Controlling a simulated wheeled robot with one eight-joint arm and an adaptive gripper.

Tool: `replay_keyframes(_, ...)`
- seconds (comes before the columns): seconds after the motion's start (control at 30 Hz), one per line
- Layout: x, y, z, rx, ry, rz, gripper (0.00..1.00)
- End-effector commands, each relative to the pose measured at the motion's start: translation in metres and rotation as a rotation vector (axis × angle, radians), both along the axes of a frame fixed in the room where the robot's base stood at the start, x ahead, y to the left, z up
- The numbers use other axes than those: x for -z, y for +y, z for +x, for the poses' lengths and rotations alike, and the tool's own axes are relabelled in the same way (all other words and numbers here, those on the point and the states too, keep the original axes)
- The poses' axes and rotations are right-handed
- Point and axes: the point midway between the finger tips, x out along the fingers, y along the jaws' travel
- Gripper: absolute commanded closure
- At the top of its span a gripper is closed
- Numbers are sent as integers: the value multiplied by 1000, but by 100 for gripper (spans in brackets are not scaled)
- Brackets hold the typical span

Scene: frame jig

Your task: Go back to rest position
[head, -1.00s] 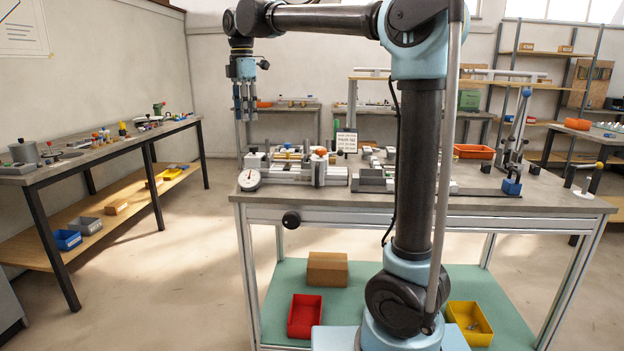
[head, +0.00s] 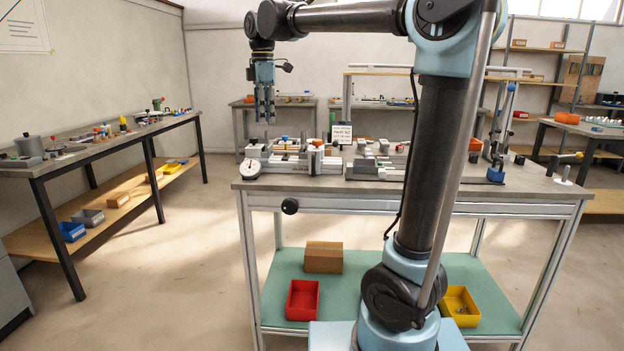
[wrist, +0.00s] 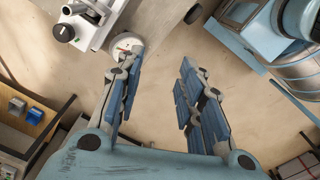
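My gripper (head: 264,115) hangs fingers-down above the left part of the main workbench in the head view, below the raised, bent arm. In the wrist view my gripper (wrist: 158,100) shows its two blue-padded fingers spread apart with only floor visible between them. It is open and empty. The workbench (head: 400,200) carries the frame jig (head: 310,163) near its front left. A round white dial (head: 251,168) stands at the bench's left corner, and it also shows beyond the left finger in the wrist view (wrist: 127,44).
A side bench (head: 95,150) runs along the left wall with parts on top. Under the main bench, a green shelf holds a red bin (head: 303,299), a brown box (head: 323,257) and a yellow bin (head: 461,305). The floor between the benches (head: 195,240) is clear.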

Motion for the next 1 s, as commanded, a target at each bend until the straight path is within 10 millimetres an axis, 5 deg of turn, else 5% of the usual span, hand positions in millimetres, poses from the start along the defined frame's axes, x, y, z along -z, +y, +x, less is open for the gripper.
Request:
replay_keyframes(0.47,74,-148,-45,593,-35,43,65)
replay_keyframes(1.0,219,-283,-151,1370,-78,121,65)
